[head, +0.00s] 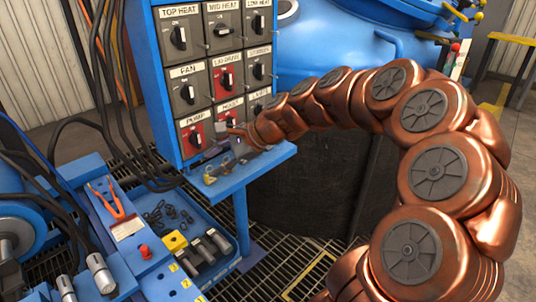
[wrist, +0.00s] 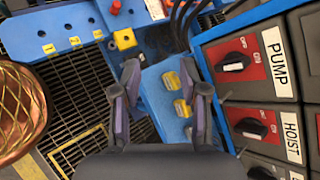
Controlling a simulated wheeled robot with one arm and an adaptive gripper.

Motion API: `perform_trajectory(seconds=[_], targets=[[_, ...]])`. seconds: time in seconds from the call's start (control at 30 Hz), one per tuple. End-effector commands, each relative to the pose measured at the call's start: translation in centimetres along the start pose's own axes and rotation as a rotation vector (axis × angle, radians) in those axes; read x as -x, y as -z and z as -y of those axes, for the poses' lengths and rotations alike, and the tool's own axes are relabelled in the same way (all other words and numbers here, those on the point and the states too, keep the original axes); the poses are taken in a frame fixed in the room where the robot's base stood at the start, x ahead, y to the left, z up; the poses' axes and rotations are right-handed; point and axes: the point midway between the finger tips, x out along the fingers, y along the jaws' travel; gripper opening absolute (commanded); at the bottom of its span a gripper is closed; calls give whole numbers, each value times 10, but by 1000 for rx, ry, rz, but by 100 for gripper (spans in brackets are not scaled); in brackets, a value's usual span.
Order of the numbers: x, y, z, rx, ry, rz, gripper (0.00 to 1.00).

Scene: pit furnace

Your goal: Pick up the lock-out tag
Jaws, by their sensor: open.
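My gripper (wrist: 166,84) is open and empty in the wrist view. Its two fingers are spread on either side of a narrow blue shelf (wrist: 152,98). Small yellow-and-grey pieces lie in a row on the shelf: one (wrist: 172,80) between the fingertips, another (wrist: 183,107) closer to the right finger, and a third partly hidden by that finger. I cannot tell which piece, if any, is the lock-out tag. In the head view my gripper (head: 238,142) is small, just over the shelf (head: 240,172) under the switch panel, and covers part of it.
The blue switch panel (head: 158,75) rises right behind the shelf; its knobs are close to my right finger. A blue bench with a tray (head: 215,268), orange-handled tool (head: 106,202) and red button (head: 145,252) stands left. Cables hang behind. Floor grating (wrist: 75,95) lies below.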

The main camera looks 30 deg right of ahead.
Motion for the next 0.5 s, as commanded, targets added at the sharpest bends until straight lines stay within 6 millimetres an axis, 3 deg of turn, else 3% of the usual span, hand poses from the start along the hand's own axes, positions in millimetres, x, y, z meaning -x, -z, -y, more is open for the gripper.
perform_trajectory(seconds=[0.03, 0.13, 0.3, 0.4, 0.5], targets=[[-4, 37, 13, -129, 71, 8, 44], [9, 101, 43, -380, 220, 24, 44], [38, 202, 66, -733, 426, 57, 44], [53, 245, 68, -872, 507, 71, 44], [62, 270, 67, -954, 554, 83, 44]])
